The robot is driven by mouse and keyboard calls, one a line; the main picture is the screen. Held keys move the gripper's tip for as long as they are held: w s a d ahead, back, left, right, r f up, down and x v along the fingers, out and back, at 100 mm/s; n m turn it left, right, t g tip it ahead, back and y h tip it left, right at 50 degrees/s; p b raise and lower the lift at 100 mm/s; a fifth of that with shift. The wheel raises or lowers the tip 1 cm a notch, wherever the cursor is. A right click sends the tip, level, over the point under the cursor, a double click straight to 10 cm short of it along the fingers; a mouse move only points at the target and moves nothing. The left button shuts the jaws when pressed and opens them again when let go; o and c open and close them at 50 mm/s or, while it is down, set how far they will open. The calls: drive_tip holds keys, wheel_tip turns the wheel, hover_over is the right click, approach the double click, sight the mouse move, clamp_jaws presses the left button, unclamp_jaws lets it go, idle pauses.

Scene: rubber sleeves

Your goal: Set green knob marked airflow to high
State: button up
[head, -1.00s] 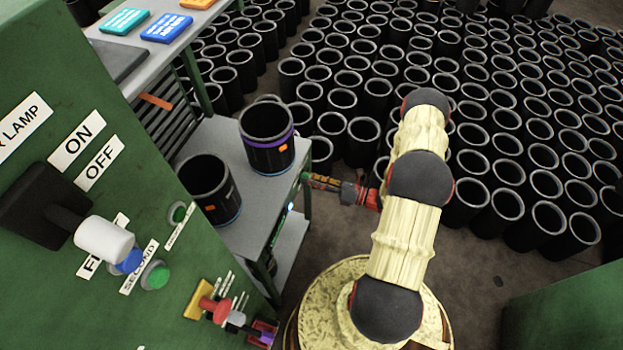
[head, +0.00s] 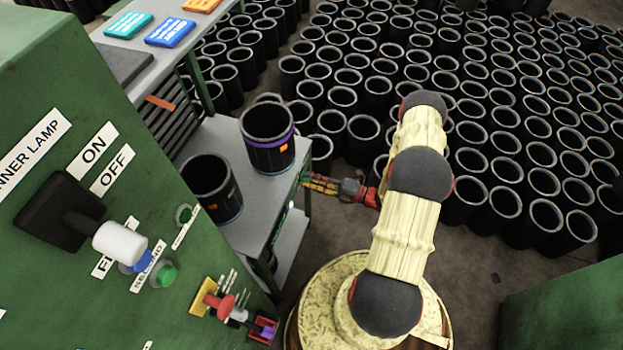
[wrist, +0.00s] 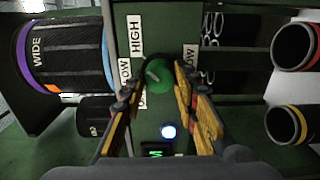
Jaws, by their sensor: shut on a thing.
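The green knob (wrist: 160,82) sits on a narrow green panel in the wrist view, with a pale pointer mark slanting toward the upper left. A white HIGH label (wrist: 134,34) stands above and left of it. LOW labels (wrist: 190,56) show on both sides, and a label at the lower left is partly hidden by a finger. My gripper (wrist: 154,78) has its yellow-and-black fingers on either side of the knob, shut on it. In the head view my gripper (head: 308,181) reaches the table's right edge; the knob is hidden there.
A blue-white light (wrist: 168,131) and a small green display (wrist: 156,151) lie below the knob. Black sleeves stand on the table (head: 228,138) beside my gripper. A green cabinet (head: 50,150) with switches is at left; many sleeves fill the floor behind.

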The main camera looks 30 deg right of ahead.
drive_tip(key=shift+o, duration=0.2)
drive_tip(key=shift+m, duration=0.3)
drive_tip(key=shift+c, duration=0.2)
drive_tip(key=o, duration=1.1)
drive_tip(key=shift+o, duration=0.3)
drive_tip(key=v, duration=1.2)
drive_tip(key=shift+d, duration=0.1)
